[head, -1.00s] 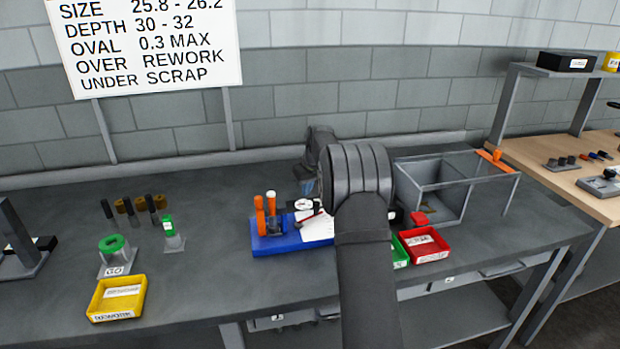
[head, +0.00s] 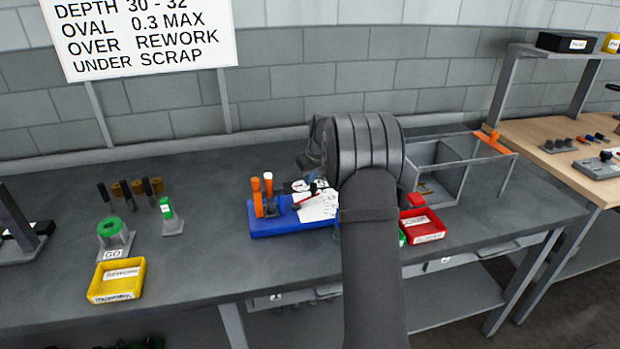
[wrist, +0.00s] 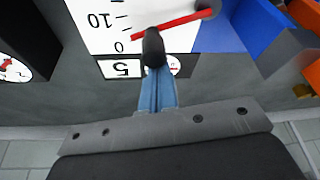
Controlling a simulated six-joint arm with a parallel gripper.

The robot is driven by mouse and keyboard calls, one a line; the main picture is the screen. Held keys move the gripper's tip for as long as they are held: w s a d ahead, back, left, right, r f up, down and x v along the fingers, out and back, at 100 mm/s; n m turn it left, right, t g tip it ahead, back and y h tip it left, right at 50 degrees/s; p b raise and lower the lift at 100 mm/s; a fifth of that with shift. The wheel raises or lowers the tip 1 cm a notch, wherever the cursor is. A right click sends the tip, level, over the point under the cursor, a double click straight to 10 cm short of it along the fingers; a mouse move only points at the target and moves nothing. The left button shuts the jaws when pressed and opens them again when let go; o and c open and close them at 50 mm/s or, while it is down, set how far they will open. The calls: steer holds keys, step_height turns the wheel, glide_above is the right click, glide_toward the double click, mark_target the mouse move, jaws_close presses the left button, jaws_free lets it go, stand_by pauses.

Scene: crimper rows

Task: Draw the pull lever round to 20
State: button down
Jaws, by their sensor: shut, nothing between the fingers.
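The white dial plate (head: 318,205) lies on the blue base (head: 290,228) on the bench. The wrist view shows the plate (wrist: 98,35) upside down, with 10 and 0 marked. A red bar (wrist: 175,23), apparently the pointer or lever, slants across it with one end near 0. My gripper (wrist: 155,75) is shut, its blue fingers together. A black rounded piece (wrist: 153,47) shows at the fingertips, over the plate's edge by the 0. I cannot tell whether it is a lever knob or a finger pad. My arm hides the fingers in the head view.
A red bin (head: 422,226) and a clear-topped box (head: 445,170) stand to the right. A yellow bin (head: 116,280) and a green-topped gauge (head: 112,232) are at left. Bare bench lies between.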

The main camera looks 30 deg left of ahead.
mark_target(316, 185)
steer(key=shift+s+d+m, duration=0.1)
steer(key=shift+d+m, duration=0.2)
steer(key=shift+m, duration=0.2)
steer(key=shift+s+d+m+t+h, duration=0.25)
steer(key=shift+d+m, duration=0.25)
steer(key=shift+m, duration=0.3)
steer(key=shift+s+d+m+t+h, duration=0.15)
steer(key=shift+d+m+t+h, duration=0.1)
steer(key=shift+d+m, duration=0.4)
steer(key=shift+m, duration=0.35)
steer(key=shift+s+d, duration=0.25)
steer(key=w+a, duration=0.2)
steer(key=w, duration=0.1)
steer(key=v, duration=1)
steer(key=shift+a, duration=0.2)
